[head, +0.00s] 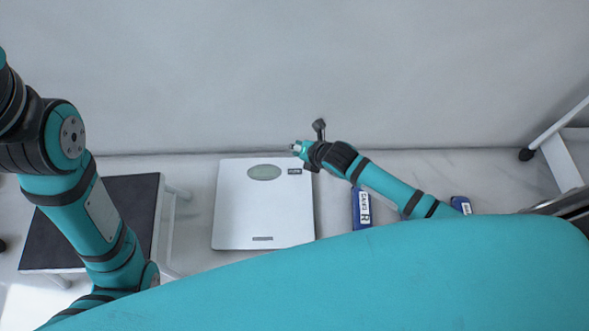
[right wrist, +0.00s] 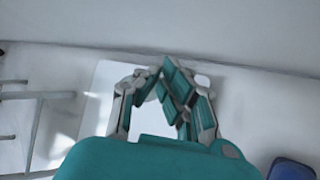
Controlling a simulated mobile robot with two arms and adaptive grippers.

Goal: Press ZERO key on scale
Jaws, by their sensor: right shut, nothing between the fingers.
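The white scale (head: 262,211) lies flat on the floor against the wall. It has an oval grey display (head: 264,172) near its far edge. A small dark key or label (head: 295,171) sits right of the display; its lettering is too small to read. My right gripper (head: 297,148) is shut and empty, over the scale's far right edge, just beyond the dark key. Whether it touches anything cannot be told. In the right wrist view its fingers (right wrist: 157,72) meet in front of the white scale (right wrist: 97,92), hiding part of it. My left gripper is out of view.
A black-topped step stool (head: 92,215) stands left of the scale. A blue labelled box (head: 361,208) lies to its right, with another blue item (head: 461,205) farther right. The wall (head: 300,70) is close behind. A white-legged stand with a caster (head: 527,154) is at far right.

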